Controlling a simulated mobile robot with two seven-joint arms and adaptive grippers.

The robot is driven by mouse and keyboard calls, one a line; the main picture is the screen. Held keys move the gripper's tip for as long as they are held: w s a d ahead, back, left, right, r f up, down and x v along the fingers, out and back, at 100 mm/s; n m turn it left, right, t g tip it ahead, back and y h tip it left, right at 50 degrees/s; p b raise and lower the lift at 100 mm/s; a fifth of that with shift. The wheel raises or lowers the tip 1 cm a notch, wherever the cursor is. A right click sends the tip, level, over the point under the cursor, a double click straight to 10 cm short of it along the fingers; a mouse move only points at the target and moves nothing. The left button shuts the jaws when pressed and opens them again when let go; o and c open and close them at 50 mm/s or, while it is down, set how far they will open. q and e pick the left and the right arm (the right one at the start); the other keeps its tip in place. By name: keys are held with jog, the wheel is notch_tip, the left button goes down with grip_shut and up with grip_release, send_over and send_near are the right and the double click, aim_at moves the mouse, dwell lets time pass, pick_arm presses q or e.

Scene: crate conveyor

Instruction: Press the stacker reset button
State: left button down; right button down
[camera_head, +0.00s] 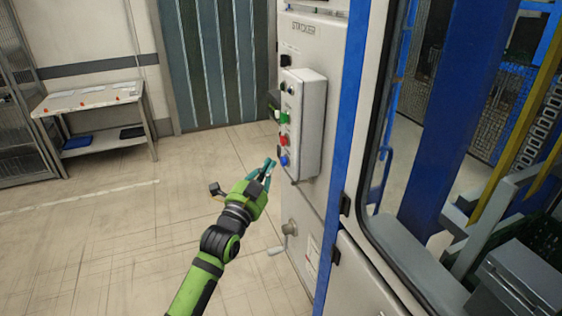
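A grey control box (308,122) is mounted on the white cabinet panel marked "STACKER". A column of buttons runs down its side: a green button (284,118), a red button (282,140) and a blue button (284,160) at the bottom. Which one is the reset button cannot be read from the labels. My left gripper (270,164), with teal fingers on a green body, is just left of the blue button, its tips pointing toward the box. Whether it touches the button cannot be told. The fingers look close together, but their opening is unclear. My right gripper is out of view.
A blue post (343,150) and a framed window (375,170) stand right of the box. A side table (95,98) stands at the far left. The floor (100,230) left of my arm is clear.

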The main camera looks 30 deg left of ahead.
pick_arm(q)
jog(key=s+a+p, duration=0.1)
jog(key=s+a, duration=0.2)
jog(key=shift+s+a, duration=0.1)
jog(key=shift+s, duration=0.3)
dwell(0.8)
